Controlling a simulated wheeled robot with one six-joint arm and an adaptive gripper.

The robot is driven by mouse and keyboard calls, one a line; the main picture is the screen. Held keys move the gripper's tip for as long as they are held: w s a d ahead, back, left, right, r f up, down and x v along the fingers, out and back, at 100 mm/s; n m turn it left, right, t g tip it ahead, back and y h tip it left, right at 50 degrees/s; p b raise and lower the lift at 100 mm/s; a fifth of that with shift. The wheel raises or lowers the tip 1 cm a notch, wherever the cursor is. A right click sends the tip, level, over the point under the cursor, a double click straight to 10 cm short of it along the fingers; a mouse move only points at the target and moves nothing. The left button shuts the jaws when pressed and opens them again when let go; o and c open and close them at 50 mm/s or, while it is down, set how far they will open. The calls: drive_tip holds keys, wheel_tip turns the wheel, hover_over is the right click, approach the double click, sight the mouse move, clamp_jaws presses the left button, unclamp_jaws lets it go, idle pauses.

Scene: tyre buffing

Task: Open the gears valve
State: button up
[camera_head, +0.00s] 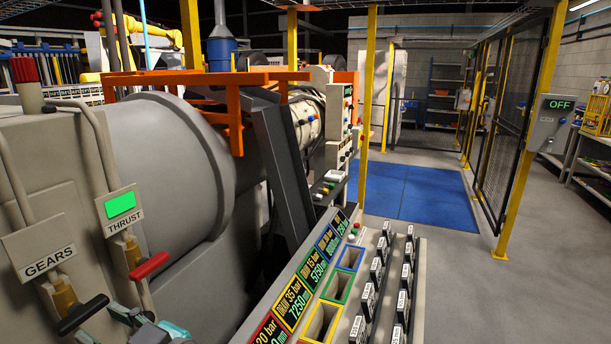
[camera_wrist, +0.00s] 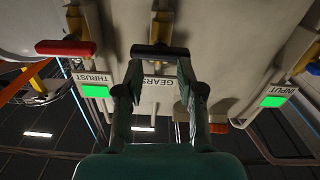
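The gears valve has a black handle (camera_head: 82,315) on a brass-coloured body, below the white GEARS sign (camera_head: 46,262) at the lower left of the head view. In the wrist view, where the signs appear upside down, the handle (camera_wrist: 160,50) lies crosswise at the fingertips. My gripper (camera_wrist: 160,64) is open, its two fingers spread about as wide as the handle. I cannot tell whether they touch it. In the head view, teal and dark parts of my gripper (camera_head: 150,326) show right of the handle. No green light shows on the GEARS sign.
The thrust valve's red handle (camera_head: 149,265) is close to the right, under a lit green THRUST sign (camera_head: 120,205). A green-lit INPUT sign (camera_wrist: 278,96) shows in the wrist view. A sloped panel with coloured slots (camera_head: 345,257) stands right of my gripper.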

sight(81, 313)
drive_tip(key=shift+x, duration=1.1)
clamp_jaws()
